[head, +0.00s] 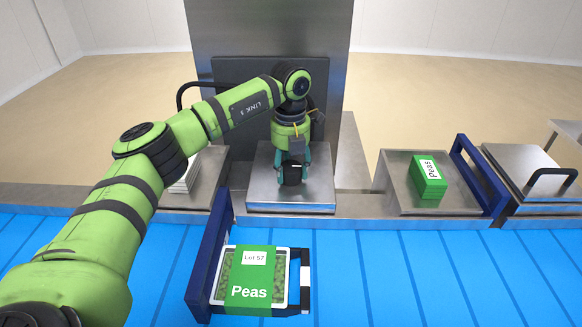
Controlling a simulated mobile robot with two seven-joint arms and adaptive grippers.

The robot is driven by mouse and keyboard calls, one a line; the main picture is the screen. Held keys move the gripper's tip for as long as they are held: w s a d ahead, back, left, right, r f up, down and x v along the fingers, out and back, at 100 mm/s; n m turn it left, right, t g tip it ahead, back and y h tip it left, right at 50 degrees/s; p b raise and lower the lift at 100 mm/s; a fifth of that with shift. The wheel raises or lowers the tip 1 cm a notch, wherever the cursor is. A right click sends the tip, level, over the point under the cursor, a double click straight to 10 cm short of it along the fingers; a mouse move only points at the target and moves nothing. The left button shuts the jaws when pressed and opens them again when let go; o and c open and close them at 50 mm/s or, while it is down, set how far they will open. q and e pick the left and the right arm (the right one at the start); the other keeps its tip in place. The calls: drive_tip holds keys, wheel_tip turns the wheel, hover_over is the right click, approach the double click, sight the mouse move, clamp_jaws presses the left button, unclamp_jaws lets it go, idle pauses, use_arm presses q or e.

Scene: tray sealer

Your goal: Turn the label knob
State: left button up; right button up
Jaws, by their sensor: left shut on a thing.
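My left gripper (292,180) reaches down from the arm at the back of the view and is shut on a dark knob (291,174). The knob shows as a black round shape between the teal fingers, over the grey metal block (318,198) in front of the tall machine panel. A small pale mark shows on its upper part. The fingers cover its sides, so its turned position is hard to tell. My right gripper is not in view.
A green Peas pack stack (427,178) stands in a metal tray at right. White sheets (186,178) lie at left behind my arm.

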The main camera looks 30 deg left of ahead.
sight(290, 168)
use_arm(q)
drive_tip(key=shift+s+f, duration=0.25)
drive_tip(key=shift+f, duration=0.1)
drive_tip(key=o, duration=1.1)
drive_tip(key=shift+o, duration=0.2)
drive_tip(key=shift+r, duration=0.2)
drive_tip(key=shift+r, duration=0.1)
drive_tip(key=shift+w+r, duration=0.1)
drive_tip(key=shift+r, duration=0.2)
wheel_tip(290, 168, up, 11)
drive_tip(key=shift+r, duration=0.15)
drive_tip(key=shift+s+d, duration=0.1)
drive_tip(key=shift+s, duration=0.1)
